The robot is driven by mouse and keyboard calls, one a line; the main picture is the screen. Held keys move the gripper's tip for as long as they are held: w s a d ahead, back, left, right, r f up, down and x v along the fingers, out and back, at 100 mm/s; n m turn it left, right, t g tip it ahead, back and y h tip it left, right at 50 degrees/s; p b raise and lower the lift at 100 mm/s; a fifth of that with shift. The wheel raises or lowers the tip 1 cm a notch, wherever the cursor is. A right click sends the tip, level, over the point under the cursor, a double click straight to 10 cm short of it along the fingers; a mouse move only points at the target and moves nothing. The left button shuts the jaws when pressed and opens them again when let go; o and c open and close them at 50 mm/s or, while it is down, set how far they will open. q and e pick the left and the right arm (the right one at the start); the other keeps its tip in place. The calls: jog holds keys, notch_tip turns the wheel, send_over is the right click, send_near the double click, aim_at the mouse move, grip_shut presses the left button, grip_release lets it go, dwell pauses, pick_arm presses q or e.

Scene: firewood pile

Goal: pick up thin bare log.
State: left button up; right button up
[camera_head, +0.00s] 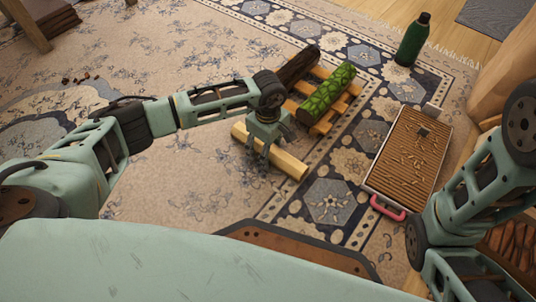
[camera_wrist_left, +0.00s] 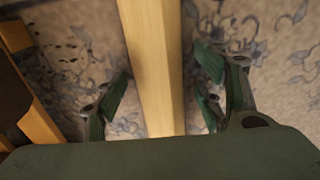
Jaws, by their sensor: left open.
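The thin bare log (camera_head: 288,162) is pale and lies on the patterned carpet in the head view, beside a wooden rack. In the left wrist view the log (camera_wrist_left: 155,65) runs from the top edge down between my gripper's fingers. My left gripper (camera_head: 262,163) is above the middle of the log, pointing down, and hides part of it. In the left wrist view my left gripper (camera_wrist_left: 157,100) is open, with fingers apart on both sides of the log and visible gaps to it. My right arm shows at the right edge of the head view, but its gripper is out of frame.
A mossy green log (camera_head: 326,94) and a dark log (camera_head: 299,66) lie on a wooden rack (camera_head: 323,124) just beyond. A tray with a ridged brown surface (camera_head: 408,155) and a red handle lies to the right. A green bottle (camera_head: 412,40) stands behind. Carpet left is mostly clear.

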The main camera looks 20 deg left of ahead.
pick_arm(q)
jog(key=shift+c, duration=0.4)
jog(key=c, duration=1.4)
jog(key=shift+r, duration=0.1)
jog(key=shift+c, duration=0.2)
